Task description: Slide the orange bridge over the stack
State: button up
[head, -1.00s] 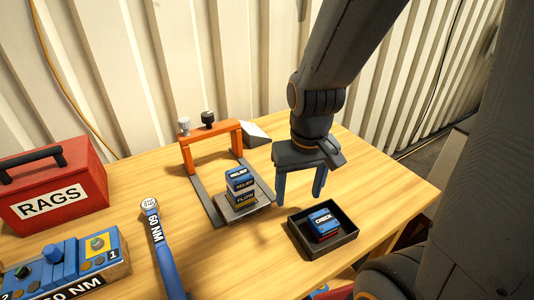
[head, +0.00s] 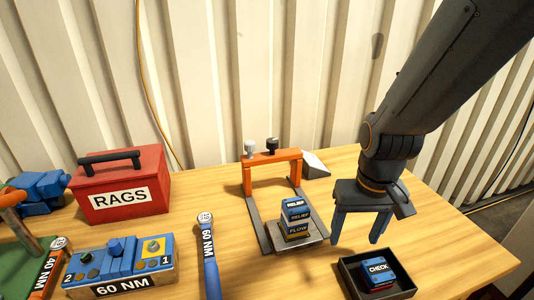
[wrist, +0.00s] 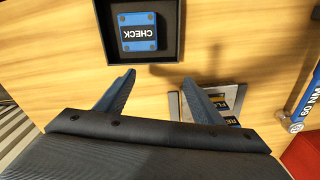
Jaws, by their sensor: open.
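The orange bridge (head: 272,157) stands at the back of two grey rails (head: 256,229) in the head view, with a light knob and a black knob on top. The stack (head: 296,214) of blocks labelled RELIEF, RELIEF and FLOW sits on a grey plate in front of the bridge, between the rails. My gripper (head: 355,241) is open and empty, above the table to the right of the stack. In the wrist view the gripper's two fingers (wrist: 160,95) are spread apart, and the stack (wrist: 217,105) is partly hidden by the right finger.
A black tray (head: 348,271) holding a blue CHECK block (head: 378,272) lies at the front right. A torque wrench (head: 209,255) lies left of the rails. A red RAGS box (head: 123,187) and a blue 60 NM fixture (head: 120,262) stand further left. A pale wedge (head: 315,166) is behind the bridge.

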dwell(0.4)
jog(key=shift+c, duration=1.4)
jog(key=shift+n+g, duration=0.3)
jog(key=w+r, duration=0.1)
jog(key=w, duration=0.2)
jog(key=w+a+r, duration=0.1)
jog(key=w, duration=0.3)
jog(key=w+r, duration=0.1)
jog(key=w, duration=0.2)
jog(key=shift+w+a, duration=0.15)
jog(key=shift+w, duration=0.1)
grip_shut()
jog(key=w+a+r+n+g+b, duration=0.1)
jog(key=w+a+r, duration=0.3)
jog(key=w, duration=0.5)
jog(key=w+a+r+n+g+b, duration=0.1)
jog(key=w+a+r, duration=0.25)
jog(key=w, duration=0.65)
jog(key=w+a+r+n+g+b, duration=0.1)
jog(key=w+a+r, duration=0.25)
jog(key=w, duration=0.55)
jog(key=s+d+f+p, duration=0.1)
jog(key=s+f+p, duration=0.4)
jog(key=f, duration=0.5)
jog(key=shift+s+h, duration=0.4)
jog(key=shift+s, duration=0.15)
